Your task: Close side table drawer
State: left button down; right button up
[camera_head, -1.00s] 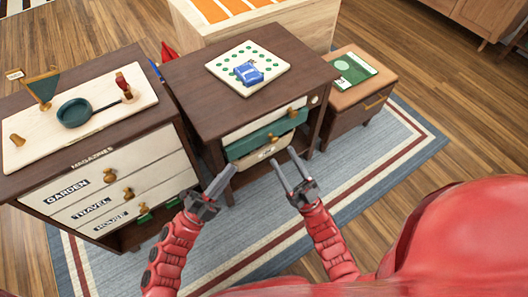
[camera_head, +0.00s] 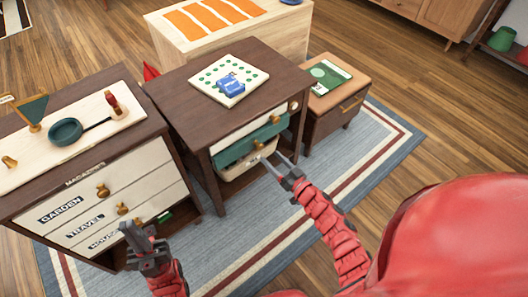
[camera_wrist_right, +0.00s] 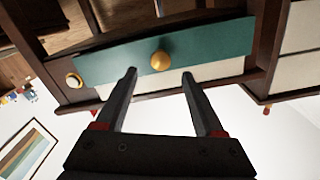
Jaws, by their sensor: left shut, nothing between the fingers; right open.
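The dark wooden side table (camera_head: 185,95) stands in the middle of the head view. Its teal drawer (camera_head: 240,146) appears to stick out of the frame, between a pale front above and a pale front (camera_head: 236,171) below. My right gripper (camera_head: 271,159) is open and empty in front of the drawers at their right part. In the right wrist view, the teal front (camera_wrist_right: 210,47) and its gold knob (camera_wrist_right: 160,61) lie just beyond the open fingertips (camera_wrist_right: 158,72); contact cannot be told. My left gripper (camera_head: 136,234) is shut and empty, low beside the magazine cabinet.
The magazine cabinet (camera_head: 130,185) with gold knobs stands left of the side table. A brown stool-like box (camera_head: 335,100) stands to its right. A board with a blue object (camera_head: 231,85) lies on the table top. A striped rug (camera_head: 300,210) covers the floor in front.

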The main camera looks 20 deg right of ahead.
aim_at(261, 147)
jog(key=x, duration=0.5)
jog(key=shift+w+a+b, duration=0.1)
jog(key=shift+w+b, duration=0.05)
jog(key=shift+b, duration=0.2)
grip_shut()
dwell(1.1)
